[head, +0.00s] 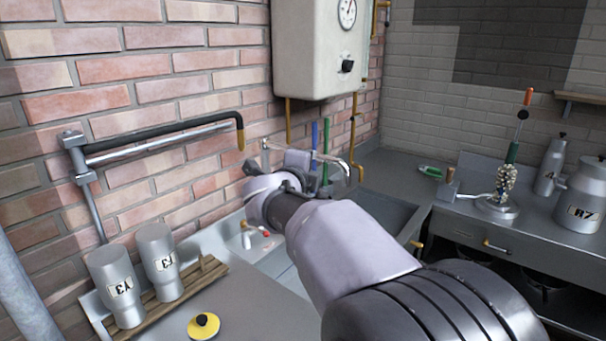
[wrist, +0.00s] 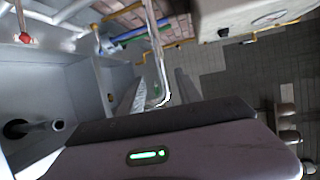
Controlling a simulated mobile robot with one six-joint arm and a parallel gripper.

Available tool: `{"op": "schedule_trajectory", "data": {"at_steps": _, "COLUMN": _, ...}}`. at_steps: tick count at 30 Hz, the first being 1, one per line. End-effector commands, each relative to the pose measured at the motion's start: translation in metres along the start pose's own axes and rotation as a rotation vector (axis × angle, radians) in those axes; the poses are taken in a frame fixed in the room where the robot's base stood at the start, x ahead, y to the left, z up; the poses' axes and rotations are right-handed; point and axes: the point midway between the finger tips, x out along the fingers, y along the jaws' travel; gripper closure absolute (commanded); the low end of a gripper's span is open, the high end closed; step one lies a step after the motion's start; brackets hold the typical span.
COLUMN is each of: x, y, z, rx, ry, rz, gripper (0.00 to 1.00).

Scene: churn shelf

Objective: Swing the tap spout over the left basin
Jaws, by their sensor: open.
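The tap spout (head: 334,158) is a thin chrome pipe in the head view. It points right, with its bent-down end near the right basin (head: 385,212). In the wrist view the spout (wrist: 157,55) runs down from the top and hooks just above my gripper's grey body. My gripper (head: 290,165) is open beside the spout, on its near left side; whether it touches the spout I cannot tell. The left basin (head: 272,258) is partly hidden by my arm. A basin with a dark drain (wrist: 18,128) shows in the wrist view.
A white boiler (head: 315,50) hangs above the tap. A padded wall rail (head: 160,135) is at left. Two grey canisters (head: 160,262) stand on a wooden rack, with a yellow-rimmed disc (head: 203,325) nearby. Metal churns (head: 575,195) and a brush stand (head: 500,205) occupy the right counter.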

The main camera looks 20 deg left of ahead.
Motion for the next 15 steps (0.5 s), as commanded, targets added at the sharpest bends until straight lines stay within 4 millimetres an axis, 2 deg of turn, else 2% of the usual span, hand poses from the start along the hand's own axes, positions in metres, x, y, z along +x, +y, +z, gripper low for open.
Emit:
{"op": "schedule_trajectory", "data": {"at_steps": 1, "x": -0.015, "y": -0.003, "z": 0.001, "rx": -0.002, "ry": -0.002, "rz": 0.000, "gripper": 0.59}}
{"op": "schedule_trajectory", "data": {"at_steps": 3, "x": -0.031, "y": -0.002, "z": 0.000, "rx": -0.001, "ry": -0.001, "rz": 0.000, "gripper": 0.59}}
{"op": "schedule_trajectory", "data": {"at_steps": 6, "x": -0.047, "y": -0.001, "z": 0.001, "rx": -0.001, "ry": 0.000, "rz": 0.001, "gripper": 0.59}}
{"op": "schedule_trajectory", "data": {"at_steps": 9, "x": -0.055, "y": -0.001, "z": 0.000, "rx": -0.001, "ry": 0.000, "rz": 0.001, "gripper": 0.59}}
{"op": "schedule_trajectory", "data": {"at_steps": 15, "x": -0.056, "y": 0.001, "z": 0.000, "rx": -0.001, "ry": 0.001, "rz": 0.002, "gripper": 0.59}}
